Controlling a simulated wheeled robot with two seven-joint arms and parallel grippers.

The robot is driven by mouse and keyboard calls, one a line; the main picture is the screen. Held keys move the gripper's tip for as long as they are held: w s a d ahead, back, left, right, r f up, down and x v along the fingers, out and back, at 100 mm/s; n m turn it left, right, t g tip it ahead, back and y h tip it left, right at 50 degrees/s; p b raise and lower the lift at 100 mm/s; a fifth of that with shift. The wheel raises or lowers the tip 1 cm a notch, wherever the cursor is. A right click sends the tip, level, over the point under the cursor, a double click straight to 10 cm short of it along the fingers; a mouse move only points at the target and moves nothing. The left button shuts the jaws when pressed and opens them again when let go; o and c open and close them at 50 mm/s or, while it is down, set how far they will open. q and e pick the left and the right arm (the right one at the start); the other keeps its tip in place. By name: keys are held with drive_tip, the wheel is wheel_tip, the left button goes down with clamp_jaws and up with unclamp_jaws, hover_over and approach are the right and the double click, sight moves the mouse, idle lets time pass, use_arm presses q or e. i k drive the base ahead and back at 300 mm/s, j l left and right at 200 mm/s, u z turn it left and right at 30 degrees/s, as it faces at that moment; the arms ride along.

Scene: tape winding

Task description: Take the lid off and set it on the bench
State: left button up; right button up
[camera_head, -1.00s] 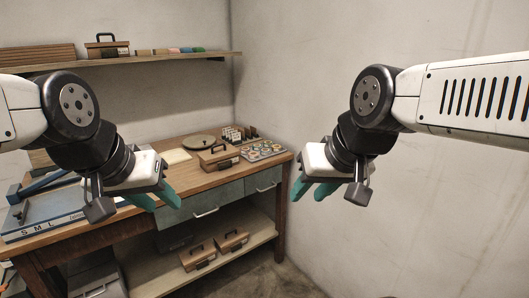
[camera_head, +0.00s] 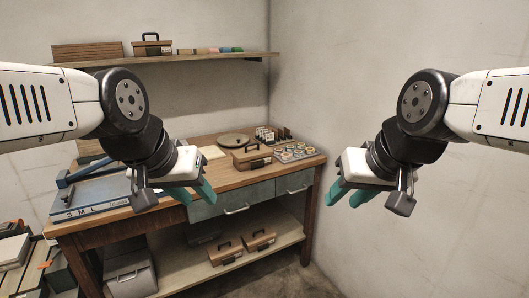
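A wooden box (camera_head: 252,158) with a dark handle on top stands near the front edge of the bench (camera_head: 205,178). Its top appears closed; I cannot make out a seam between lid and body. A round brown disc (camera_head: 233,140) lies flat behind it. My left gripper (camera_head: 194,194) is in the air in front of the bench, left of the box, with its teal fingers apart and empty. My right gripper (camera_head: 349,196) is in the air right of the bench, fingers apart and empty. Neither touches the box.
A tray of small round items (camera_head: 296,152) and a rack (camera_head: 272,134) sit right of the box. A blue-edged S M L board (camera_head: 92,197) covers the bench's left. Similar boxes stand on the lower shelf (camera_head: 225,273) and the wall shelf (camera_head: 170,59). A wall is at right.

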sight(257, 151)
drive_tip(key=u, duration=0.45)
drive_tip(key=i+l+u, duration=0.25)
drive_tip(key=u, duration=0.2)
drive_tip(key=i+l+u, duration=0.2)
drive_tip(key=l+u, duration=0.2)
drive_tip(key=l, duration=0.15)
drive_tip(key=i+l, duration=0.15)
drive_tip(key=l, duration=0.25)
drive_tip(key=i+l+u, duration=0.1)
drive_tip(key=l, duration=0.25)
drive_tip(key=i+l+u, duration=0.1)
drive_tip(key=l, duration=0.3)
drive_tip(key=i+l, duration=0.2)
drive_tip(key=l, duration=0.2)
